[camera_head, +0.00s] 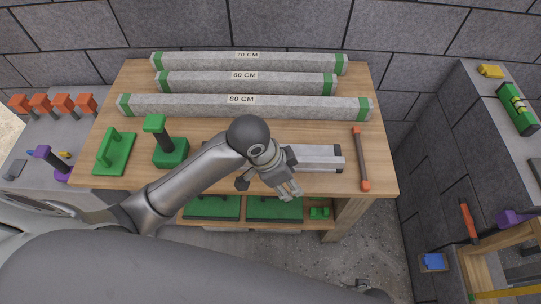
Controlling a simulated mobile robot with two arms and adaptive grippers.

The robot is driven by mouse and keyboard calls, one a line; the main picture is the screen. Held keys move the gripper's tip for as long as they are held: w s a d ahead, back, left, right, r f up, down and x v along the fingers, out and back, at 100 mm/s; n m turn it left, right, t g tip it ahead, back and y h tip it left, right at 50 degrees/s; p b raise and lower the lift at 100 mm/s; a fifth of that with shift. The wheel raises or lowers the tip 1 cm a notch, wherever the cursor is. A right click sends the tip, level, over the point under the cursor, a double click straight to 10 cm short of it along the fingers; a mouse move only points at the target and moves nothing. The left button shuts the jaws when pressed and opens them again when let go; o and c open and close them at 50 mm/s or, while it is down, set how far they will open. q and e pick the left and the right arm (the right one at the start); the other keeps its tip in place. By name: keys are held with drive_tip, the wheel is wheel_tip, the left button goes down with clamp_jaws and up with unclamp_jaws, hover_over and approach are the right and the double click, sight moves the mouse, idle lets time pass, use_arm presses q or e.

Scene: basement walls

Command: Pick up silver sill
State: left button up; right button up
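A short silver bar, which looks like the silver sill (318,155), lies on the wooden workbench (225,128), right of centre. Its left part is hidden behind my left gripper (288,190). My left arm comes in from the left and bends down at a dark round joint. The gripper hangs over the bench's front part, in front of the bar's left end. Its fingertips point down and to the right. I cannot tell whether it touches the bar or how far its fingers are apart. My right gripper is not in view.
Stone bars marked 70 CM (290,63), 60 CM (290,82) and 80 CM (310,107) lie at the back. An orange-ended bar (360,158) lies right. A lower shelf holds green items (275,209).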

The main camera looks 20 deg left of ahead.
use_arm(q)
drive_tip(key=w+a+r+m+y, duration=0.1)
drive_tip(key=w+a+r, duration=0.1)
drive_tip(key=w+a+r+m+g+y, duration=0.1)
drive_tip(key=w+a+r, duration=0.1)
drive_tip(key=a, duration=0.1)
drive_tip(key=w+a+r+m+g+y+p, duration=0.1)
drive_tip(key=w+a+r, duration=0.1)
drive_tip(key=r, duration=0.1)
drive_tip(key=shift+w+a+r+m+y, duration=0.1)
drive_tip(key=shift+a+m+y, duration=0.1)
drive_tip(key=shift+m+y, duration=0.15)
drive_tip(key=shift+a+f, duration=0.1)
drive_tip(key=shift+f, duration=0.1)
wheel_tip(320, 180, down, 5)
drive_tip(key=shift+r, duration=0.2)
wheel_tip(320, 180, down, 6)
drive_tip(key=shift+w+r+p, duration=0.15)
drive_tip(key=shift+r+p, duration=0.05)
drive_tip(key=shift+p, duration=0.15)
drive_tip(key=shift+d, duration=0.2)
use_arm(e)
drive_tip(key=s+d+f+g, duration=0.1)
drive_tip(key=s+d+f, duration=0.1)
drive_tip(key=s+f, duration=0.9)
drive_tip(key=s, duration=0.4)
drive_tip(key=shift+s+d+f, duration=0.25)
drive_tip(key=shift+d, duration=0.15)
